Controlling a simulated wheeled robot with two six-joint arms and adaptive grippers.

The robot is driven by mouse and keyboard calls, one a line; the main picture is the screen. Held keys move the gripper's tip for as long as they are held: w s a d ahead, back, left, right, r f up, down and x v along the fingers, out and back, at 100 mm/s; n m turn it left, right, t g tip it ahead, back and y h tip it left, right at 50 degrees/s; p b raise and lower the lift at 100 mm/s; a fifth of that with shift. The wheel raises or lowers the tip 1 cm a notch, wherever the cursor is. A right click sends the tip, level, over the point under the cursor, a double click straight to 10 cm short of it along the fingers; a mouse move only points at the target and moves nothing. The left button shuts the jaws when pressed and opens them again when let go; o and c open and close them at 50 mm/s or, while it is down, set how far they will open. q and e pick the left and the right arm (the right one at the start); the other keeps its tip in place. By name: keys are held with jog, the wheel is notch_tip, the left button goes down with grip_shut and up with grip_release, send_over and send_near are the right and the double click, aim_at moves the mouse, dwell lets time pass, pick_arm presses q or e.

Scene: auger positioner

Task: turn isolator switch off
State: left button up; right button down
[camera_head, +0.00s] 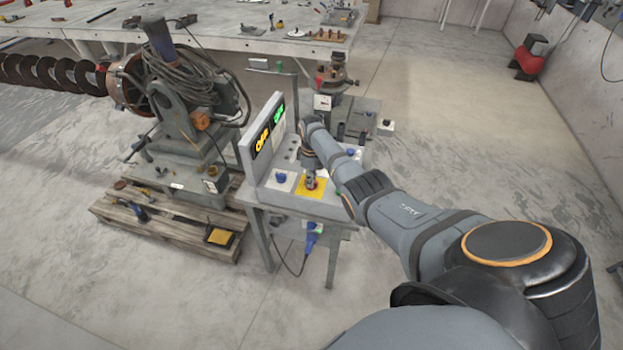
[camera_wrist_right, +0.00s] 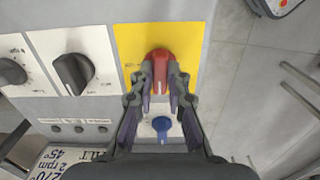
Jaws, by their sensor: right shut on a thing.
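The isolator switch is a red knob on a yellow plate (camera_wrist_right: 190,38) on the control panel. In the right wrist view the red knob (camera_wrist_right: 160,60) stands between my right gripper's fingertips (camera_wrist_right: 161,76), which are shut on it. Part of the knob is hidden by the fingers. In the head view my right gripper (camera_head: 311,178) reaches down onto the yellow plate (camera_head: 302,190) at the panel's front. The knob is mostly covered there. My left gripper is not in view.
Black knobs (camera_wrist_right: 73,72) sit left of the yellow plate, and a blue knob (camera_wrist_right: 162,126) sits below it. A display (camera_head: 264,135) with lit digits rises at the panel's back. A pallet (camera_head: 185,230) with a machine stands left.

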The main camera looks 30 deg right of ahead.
jog(key=shift+n, duration=0.3)
dwell(0.4)
jog(key=c, duration=1.3)
grip_release()
notch_tip(320, 180, up, 12)
